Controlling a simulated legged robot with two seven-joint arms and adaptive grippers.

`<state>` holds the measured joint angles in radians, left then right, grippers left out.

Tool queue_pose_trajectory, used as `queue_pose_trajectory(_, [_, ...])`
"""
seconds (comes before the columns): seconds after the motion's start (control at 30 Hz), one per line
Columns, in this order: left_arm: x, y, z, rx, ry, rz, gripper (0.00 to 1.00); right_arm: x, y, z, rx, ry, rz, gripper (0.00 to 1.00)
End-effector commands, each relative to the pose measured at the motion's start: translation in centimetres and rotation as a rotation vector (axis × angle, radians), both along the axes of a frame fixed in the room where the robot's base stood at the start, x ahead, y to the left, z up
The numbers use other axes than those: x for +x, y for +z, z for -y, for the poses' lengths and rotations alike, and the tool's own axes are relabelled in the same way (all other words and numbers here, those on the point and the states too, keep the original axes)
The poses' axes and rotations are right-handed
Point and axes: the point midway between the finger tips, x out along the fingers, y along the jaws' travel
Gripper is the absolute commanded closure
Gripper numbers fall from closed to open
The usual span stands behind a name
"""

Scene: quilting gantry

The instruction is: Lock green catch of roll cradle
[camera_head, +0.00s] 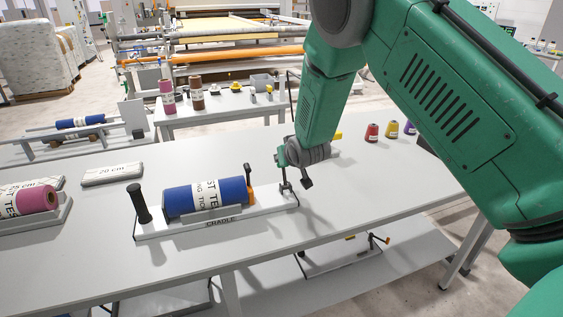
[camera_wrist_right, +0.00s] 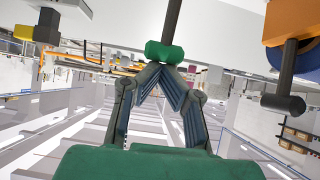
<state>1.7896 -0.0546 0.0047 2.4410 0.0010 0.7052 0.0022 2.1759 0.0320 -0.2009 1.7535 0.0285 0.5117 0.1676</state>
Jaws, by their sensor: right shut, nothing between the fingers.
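The roll cradle (camera_head: 222,224) is a long white base on the table, holding a blue roll (camera_head: 180,201) with a white label. The green catch (camera_wrist_right: 165,52) is a green grip on a dark rod in the wrist view. In the head view, green (camera_head: 281,157) shows above the cradle's right end, partly merged with my wrist. My right gripper (camera_wrist_right: 163,70) is shut and empty, its fingertips at the green grip's near side; I cannot tell whether they touch it. An orange catch (camera_head: 251,195) with a dark lever stands at the roll's right end. My left gripper is out of view.
A black knob post (camera_head: 140,204) rises at the cradle's left end. A magenta roll (camera_head: 36,200) and a 20 cm block (camera_head: 112,174) lie to the left. Red, yellow and purple cones (camera_head: 391,130) stand to the right. The table front (camera_head: 330,225) is clear.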

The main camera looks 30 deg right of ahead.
Motion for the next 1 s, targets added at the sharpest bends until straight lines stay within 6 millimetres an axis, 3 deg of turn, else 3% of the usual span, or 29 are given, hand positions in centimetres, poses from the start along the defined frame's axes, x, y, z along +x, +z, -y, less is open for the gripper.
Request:
queue_pose_trajectory(0.03, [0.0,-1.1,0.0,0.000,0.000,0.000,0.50,-0.6,-0.7,-0.1,-0.010,0.000,0.028,1.00])
queue_pose_trajectory(0.3, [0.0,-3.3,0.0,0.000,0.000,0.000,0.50,-1.9,-0.6,-0.5,-0.049,0.000,0.176,1.00])
queue_pose_trajectory(1.0, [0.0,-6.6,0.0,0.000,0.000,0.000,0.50,-3.6,-0.7,-1.1,-0.097,0.002,0.353,1.00])
